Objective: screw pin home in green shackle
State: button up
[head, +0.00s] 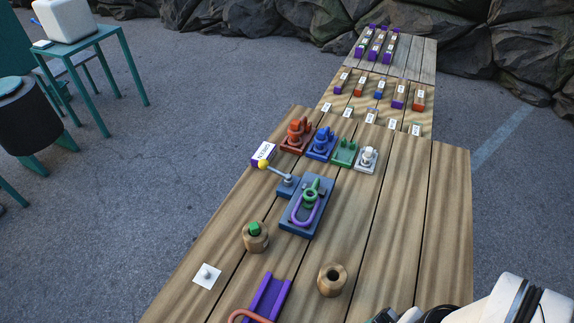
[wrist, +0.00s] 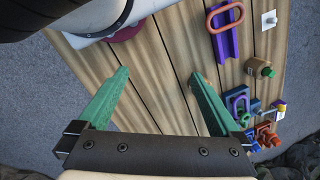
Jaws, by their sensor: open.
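The green shackle (head: 310,193) sits on a blue block (head: 298,226) in mid table, with a purple loop (head: 296,214) by it. In the wrist view the block's area (wrist: 238,104) is at the right and small. A green pin head (head: 254,228) shows on top of a wooden cup (head: 257,243), left of and nearer than the block. It also shows in the wrist view (wrist: 268,72). Whether this is the shackle's pin I cannot tell. My gripper (wrist: 160,78) is open and empty over bare planks, apart from these things. Its fingers are not visible in the head view.
A second wooden cup (head: 332,281), a purple channel (head: 268,296), an orange ring (head: 246,317) and a white plate (head: 207,276) with a peg lie nearer. A yellow-knobbed lever (head: 264,165) stands beside the block. Coloured stands (head: 321,144) are behind. The table's right side is clear.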

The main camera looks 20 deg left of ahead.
jog(key=shift+w+r, duration=0.1)
jog(key=shift+w, duration=0.05)
jog(key=shift+c, duration=1)
jog(key=w+a+n, duration=0.1)
jog(key=w, duration=0.1)
jog(key=w+a+r+n, duration=0.1)
jog(key=w, duration=0.2)
jog(key=w+a+r+n, duration=0.1)
jog(key=w+a, duration=0.1)
jog(key=w, duration=0.1)
jog(key=shift+r+n+h, duration=0.1)
jog(key=shift+n+h, duration=0.2)
jog(key=shift+n, duration=0.1)
jog(key=c, duration=0.5)
jog(key=w+a+n, duration=0.1)
jog(key=w+a, duration=0.1)
jog(key=w, duration=0.1)
jog(key=w+a+n, duration=0.2)
jog(key=w+a, duration=0.1)
jog(key=shift+a, duration=0.2)
jog(key=shift+c, duration=0.3)
jog(key=n+h, duration=0.1)
jog(key=n, duration=0.7)
send_over(254, 225)
notch_tip(254, 225, down, 9)
jog(key=shift+f, duration=4.35)
